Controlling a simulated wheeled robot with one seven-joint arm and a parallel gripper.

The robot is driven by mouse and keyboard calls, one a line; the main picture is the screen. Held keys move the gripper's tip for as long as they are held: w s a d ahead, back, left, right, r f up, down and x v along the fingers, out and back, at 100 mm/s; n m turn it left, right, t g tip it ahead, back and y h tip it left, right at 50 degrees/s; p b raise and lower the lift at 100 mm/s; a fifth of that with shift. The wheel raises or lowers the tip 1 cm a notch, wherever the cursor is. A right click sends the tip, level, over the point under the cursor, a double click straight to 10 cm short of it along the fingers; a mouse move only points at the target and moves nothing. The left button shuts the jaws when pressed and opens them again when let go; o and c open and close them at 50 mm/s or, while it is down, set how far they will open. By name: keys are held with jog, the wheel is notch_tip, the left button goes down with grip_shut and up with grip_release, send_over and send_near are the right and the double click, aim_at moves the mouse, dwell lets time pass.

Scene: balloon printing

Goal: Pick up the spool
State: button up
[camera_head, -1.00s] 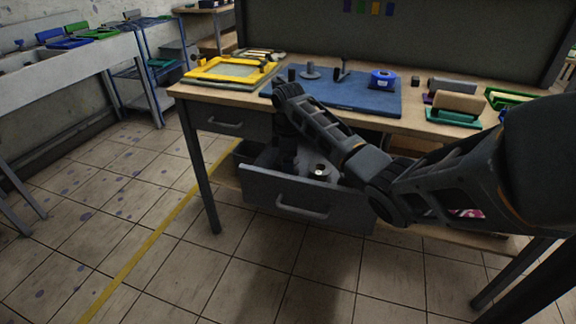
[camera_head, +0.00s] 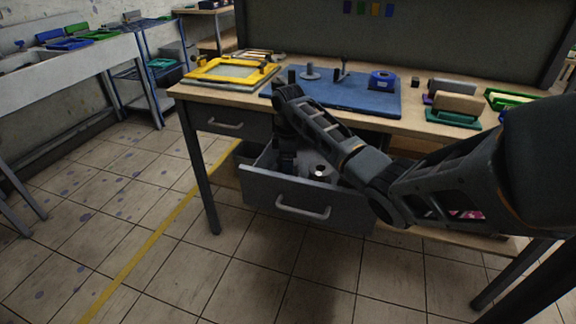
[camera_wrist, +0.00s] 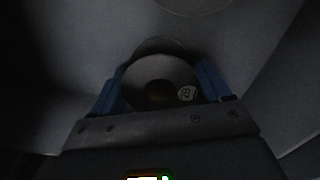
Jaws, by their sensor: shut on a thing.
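In the head view my gripper (camera_head: 286,160) reaches down into the open grey drawer (camera_head: 300,200) under the workbench. The spool held there is hidden in the head view by my arm and the drawer front. The wrist view is dark, so I cannot tell whether the spool is clear of the drawer floor.
Another small round piece (camera_head: 320,171) lies in the drawer to the right of my gripper. The workbench (camera_head: 225,97) above carries a blue mat (camera_head: 350,95), a yellow frame (camera_head: 205,75) and a blue ring-shaped piece (camera_head: 384,80). The floor in front is clear.

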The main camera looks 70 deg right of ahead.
jog(key=shift+r, duration=0.55)
jog(key=r, duration=0.2)
jog(key=s+r, duration=0.1)
jog(key=shift+s+d+r, duration=0.1)
jog(key=shift+d+r, duration=0.15)
jog(key=shift+r, duration=0.1)
jog(key=s+d+r+p, duration=0.1)
jog(key=s+r, duration=0.1)
jog(key=s+r+p, duration=0.1)
jog(key=s+r, duration=0.1)
jog(key=s, duration=0.1)
jog(key=s+d+r+p, duration=0.1)
jog(key=s, duration=0.2)
jog(key=shift+s+d+r, duration=0.25)
jog(key=shift+d+r, duration=0.05)
jog(key=shift+r, duration=0.1)
jog(key=shift+s+d+r+p, duration=0.15)
jog(key=shift+s+p, duration=0.1)
jog(key=shift+s, duration=0.15)
jog(key=shift+s+d+r+p, duration=0.1)
jog(key=shift+s+p, duration=0.1)
jog(key=shift+s, duration=0.15)
